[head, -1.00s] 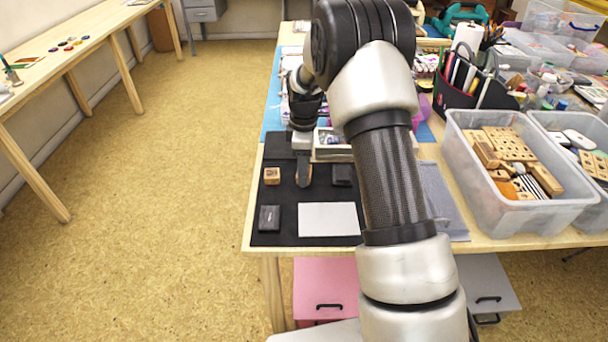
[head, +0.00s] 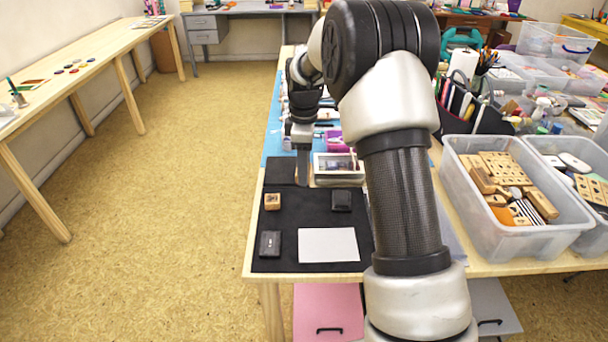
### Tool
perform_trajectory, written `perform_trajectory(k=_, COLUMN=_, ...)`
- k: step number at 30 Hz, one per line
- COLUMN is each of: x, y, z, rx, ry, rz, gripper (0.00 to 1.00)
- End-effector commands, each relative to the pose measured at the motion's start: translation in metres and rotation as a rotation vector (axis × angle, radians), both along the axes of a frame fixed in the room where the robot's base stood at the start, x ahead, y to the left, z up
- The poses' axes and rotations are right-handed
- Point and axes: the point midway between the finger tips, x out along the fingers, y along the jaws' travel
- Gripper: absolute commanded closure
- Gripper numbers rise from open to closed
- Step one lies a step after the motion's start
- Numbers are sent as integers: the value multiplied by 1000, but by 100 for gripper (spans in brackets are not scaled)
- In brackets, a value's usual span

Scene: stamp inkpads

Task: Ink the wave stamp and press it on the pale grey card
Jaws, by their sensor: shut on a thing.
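The pale grey card (head: 328,245) lies flat at the front of the black mat (head: 318,208). One dark inkpad (head: 270,244) lies left of the card and another (head: 341,201) lies behind it. A small wooden block stamp (head: 272,201) with a dark mark on top stands at the mat's left; I cannot read its design. My gripper (head: 303,170) points down over the back of the mat, behind and right of this block and apart from it. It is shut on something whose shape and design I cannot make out.
A flat dark slab (head: 279,172) lies at the back left of the mat. A shallow pale box (head: 338,168) stands right of my gripper. A clear bin (head: 515,205) of wooden stamps stands further right, beyond my arm.

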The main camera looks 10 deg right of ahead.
Motion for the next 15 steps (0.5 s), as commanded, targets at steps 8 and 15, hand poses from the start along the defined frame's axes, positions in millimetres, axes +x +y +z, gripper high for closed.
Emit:
perform_trajectory(k=8, x=0, y=0, z=1, rx=0, ry=0, rz=0, gripper=59)
perform_trajectory(k=15, x=-1, y=-11, z=2, rx=-1, ry=1, rz=-1, gripper=70)
